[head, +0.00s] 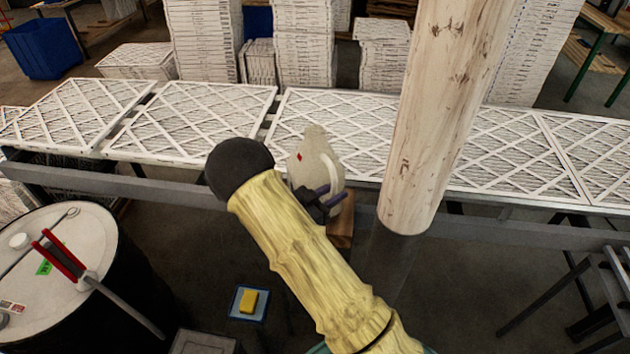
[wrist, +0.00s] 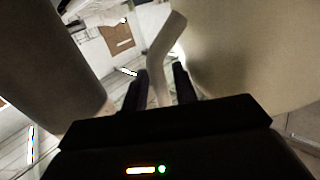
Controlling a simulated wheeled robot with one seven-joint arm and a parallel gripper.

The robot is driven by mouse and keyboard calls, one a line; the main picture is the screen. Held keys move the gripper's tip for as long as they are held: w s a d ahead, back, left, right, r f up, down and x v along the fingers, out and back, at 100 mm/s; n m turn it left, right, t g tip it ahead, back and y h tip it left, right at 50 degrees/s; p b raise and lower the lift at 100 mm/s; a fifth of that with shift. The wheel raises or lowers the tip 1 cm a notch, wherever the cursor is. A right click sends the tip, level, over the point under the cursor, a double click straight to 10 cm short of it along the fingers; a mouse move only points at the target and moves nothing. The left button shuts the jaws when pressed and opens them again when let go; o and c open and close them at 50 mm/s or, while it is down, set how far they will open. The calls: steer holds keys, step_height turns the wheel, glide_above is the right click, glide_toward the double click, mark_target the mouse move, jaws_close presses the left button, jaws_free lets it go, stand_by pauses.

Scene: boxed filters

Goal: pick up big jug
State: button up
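The big jug (head: 312,160) is cream-white with a small red mark and a loop handle on its right side. In the head view it is in front of the filter panels, beyond my arm, and my arm hides part of its base. My gripper (head: 330,194) is at the handle. In the wrist view the jug's body (wrist: 250,50) fills the upper right, and its handle (wrist: 162,75) runs down between the two dark fingers of my gripper (wrist: 161,85).
A brown wooden block (head: 342,222) shows just below the jug. A thick wooden post (head: 435,110) stands close to the right. Filter panels (head: 190,120) lie along a conveyor behind. A drum (head: 60,250) with red-handled tool is at left. A yellow sponge-like block (head: 248,301) lies low.

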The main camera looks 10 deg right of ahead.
mark_target(335, 175)
jaws_close()
steer(key=shift+r, duration=0.2)
steer(key=shift+r+b, duration=1.8)
steer(key=shift+r, duration=3)
